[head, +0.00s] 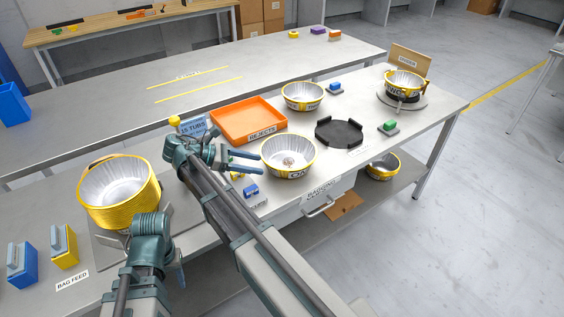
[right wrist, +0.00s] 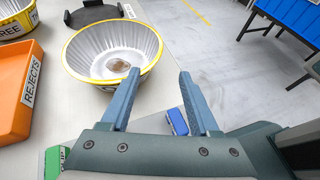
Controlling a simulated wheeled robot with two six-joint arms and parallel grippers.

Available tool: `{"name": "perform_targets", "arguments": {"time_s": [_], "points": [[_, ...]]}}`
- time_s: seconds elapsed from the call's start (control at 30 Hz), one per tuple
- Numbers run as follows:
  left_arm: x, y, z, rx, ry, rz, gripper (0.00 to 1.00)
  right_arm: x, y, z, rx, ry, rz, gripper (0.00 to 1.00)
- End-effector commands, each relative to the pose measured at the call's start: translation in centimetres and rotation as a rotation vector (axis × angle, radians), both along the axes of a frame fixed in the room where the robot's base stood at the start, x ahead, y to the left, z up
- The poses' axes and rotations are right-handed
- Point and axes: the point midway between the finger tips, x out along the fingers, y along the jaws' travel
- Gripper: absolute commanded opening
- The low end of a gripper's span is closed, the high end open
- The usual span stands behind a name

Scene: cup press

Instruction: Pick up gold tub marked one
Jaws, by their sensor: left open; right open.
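The gold tub marked one (head: 288,168) is a round foil tub with a gold rim on the bench, its label partly readable. In the right wrist view the same tub (right wrist: 112,38) stands upright just beyond my fingers, with a small brown patch on its floor. My right gripper (head: 262,162) is open beside the tub's left side in the head view. In the right wrist view its left fingertip overlaps the tub's near rim; contact cannot be told. My left gripper (head: 176,275) is at lower left, near the stacked tubs, its fingers mostly hidden.
An orange rejects tray (head: 248,121) lies behind the tub. Another tub (head: 302,96) stands farther back, and one (head: 404,82) sits at the far right. A black holder (head: 339,131) is to the right. Stacked gold tubs (head: 119,195) stand at left.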

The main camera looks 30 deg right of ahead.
Motion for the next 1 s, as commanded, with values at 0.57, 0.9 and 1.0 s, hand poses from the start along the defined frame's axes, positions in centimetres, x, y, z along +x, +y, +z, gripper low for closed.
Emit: {"name": "perform_targets", "arguments": {"time_s": [0.57,0.9,1.0], "points": [[0.0,0.0,-2.9,0.0,0.0,0.0,0.5,-1.7,-5.6,-2.4,-0.018,0.035,-0.001,0.62],[0.0,0.0,-3.7,0.0,0.0,0.0,0.5,-2.2,-7.9,-3.1,-0.018,0.035,0.002,0.62],[0.0,0.0,-3.6,0.0,0.0,0.0,0.5,-2.2,-8.0,-3.1,-0.018,0.035,0.002,0.62]]}}
